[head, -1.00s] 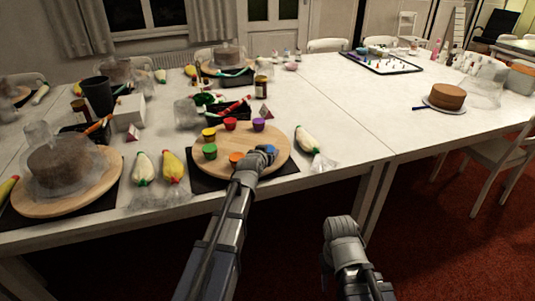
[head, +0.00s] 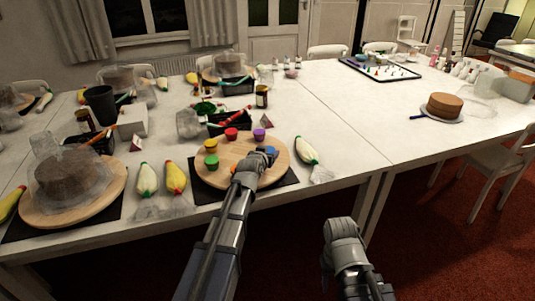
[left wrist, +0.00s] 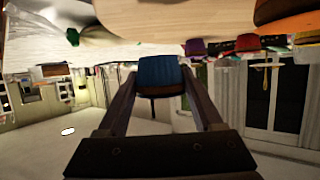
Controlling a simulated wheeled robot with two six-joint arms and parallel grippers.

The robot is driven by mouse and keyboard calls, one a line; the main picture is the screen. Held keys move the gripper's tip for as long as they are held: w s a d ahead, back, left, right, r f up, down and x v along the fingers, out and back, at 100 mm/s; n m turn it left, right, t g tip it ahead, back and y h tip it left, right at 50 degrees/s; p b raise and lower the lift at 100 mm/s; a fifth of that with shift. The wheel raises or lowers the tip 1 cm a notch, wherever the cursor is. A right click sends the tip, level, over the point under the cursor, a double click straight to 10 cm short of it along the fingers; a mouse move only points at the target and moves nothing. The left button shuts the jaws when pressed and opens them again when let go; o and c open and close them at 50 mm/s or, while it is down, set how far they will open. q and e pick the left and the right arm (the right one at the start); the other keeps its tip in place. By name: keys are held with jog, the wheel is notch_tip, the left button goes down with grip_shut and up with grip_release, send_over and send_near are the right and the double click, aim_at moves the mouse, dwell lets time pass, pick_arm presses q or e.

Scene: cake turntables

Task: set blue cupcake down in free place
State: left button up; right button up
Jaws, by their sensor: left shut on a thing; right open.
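My left gripper (head: 264,155) is shut on the blue cupcake (head: 271,150) over the right part of the round wooden board (head: 240,174). In the left wrist view, the blue cupcake (left wrist: 159,72) sits between the two fingers, close to the board (left wrist: 150,22); I cannot tell whether it touches. On the board stand an orange cupcake (head: 236,158), partly hidden by my gripper, a green one (head: 211,161), a yellow one (head: 210,145), a red one (head: 231,134) and a purple one (head: 259,134). My right gripper (head: 341,229) is open and empty, in front of the table.
White and yellow piping bags (head: 175,177) lie left of the board; another white one (head: 306,150) lies right. A covered cake (head: 70,180) stands at the left. A brown cake (head: 444,105) stands at the far right. The table between it and the board is mostly clear.

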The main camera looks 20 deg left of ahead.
pick_arm(q)
notch_tip(320, 180, up, 5)
jog(key=p, duration=0.4)
jog(key=shift+r, duration=0.2)
